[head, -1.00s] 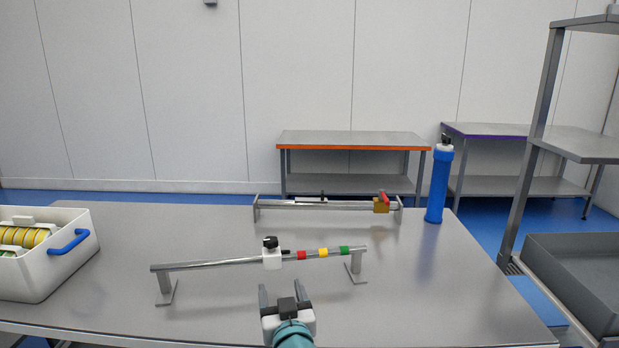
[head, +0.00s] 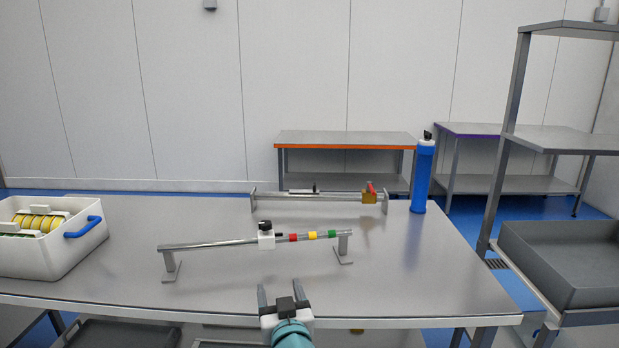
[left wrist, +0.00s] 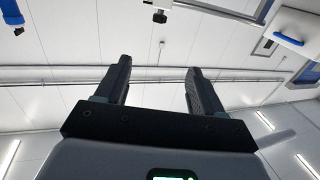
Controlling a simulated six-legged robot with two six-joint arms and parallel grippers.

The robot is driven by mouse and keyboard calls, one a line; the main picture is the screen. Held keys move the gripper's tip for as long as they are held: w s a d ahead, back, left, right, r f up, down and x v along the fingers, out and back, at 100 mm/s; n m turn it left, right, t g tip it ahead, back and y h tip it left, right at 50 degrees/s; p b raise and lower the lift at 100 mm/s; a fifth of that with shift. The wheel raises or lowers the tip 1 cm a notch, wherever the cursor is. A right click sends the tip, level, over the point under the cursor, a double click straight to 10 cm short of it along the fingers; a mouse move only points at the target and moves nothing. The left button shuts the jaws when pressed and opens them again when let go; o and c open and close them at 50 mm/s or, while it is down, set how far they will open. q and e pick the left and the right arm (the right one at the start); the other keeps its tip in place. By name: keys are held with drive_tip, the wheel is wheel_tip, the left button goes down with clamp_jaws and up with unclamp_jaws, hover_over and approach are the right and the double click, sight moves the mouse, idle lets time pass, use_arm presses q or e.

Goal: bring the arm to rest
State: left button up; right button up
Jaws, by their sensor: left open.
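My left gripper (head: 281,298) is at the lower middle of the head view, in front of the table's front edge. Its two fingers are apart with nothing between them. They also show apart and empty in the left wrist view (left wrist: 158,78). Beyond the gripper, a metal rail on two feet (head: 205,244) stands on the steel table (head: 400,285). The rail carries a white slider with a black knob (head: 266,238) and red, yellow and green bands. The gripper is apart from the rail. My right gripper is not in view.
A white tub with a blue handle (head: 60,255) holds yellow discs at the table's left. A blue cylinder (head: 421,180) stands at the back right corner. A second rail with a brass valve (head: 368,197) lies at the back. A grey shelf rack (head: 560,262) stands at right.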

use_arm(q)
drive_tip(key=a+f+g+y, duration=0.1)
drive_tip(key=a+f+g, duration=0.2)
drive_tip(key=a+f, duration=0.95)
drive_tip(key=s+a+f+m+g+h, duration=0.1)
drive_tip(key=s+f+g, duration=0.1)
drive_tip(key=s+f, duration=0.45)
drive_tip(key=s+a+f+m+g+h, duration=0.1)
drive_tip(key=s+a+f+g+h, duration=0.15)
drive_tip(key=f, duration=0.75)
drive_tip(key=s+d+f+g+h, duration=0.2)
drive_tip(key=s+d+g, duration=0.1)
drive_tip(key=s, duration=0.6)
drive_tip(key=s+d+f+g+h, duration=0.2)
drive_tip(key=s+d+f+g, duration=0.1)
drive_tip(key=s, duration=0.6)
drive_tip(key=s+d+f+n+g+h, duration=0.1)
drive_tip(key=s+d+f+g+h, duration=0.1)
drive_tip(key=s, duration=0.6)
drive_tip(key=shift+s+d+f+g, duration=0.4)
drive_tip(key=shift+d+f+g, duration=0.35)
drive_tip(key=shift+d, duration=0.3)
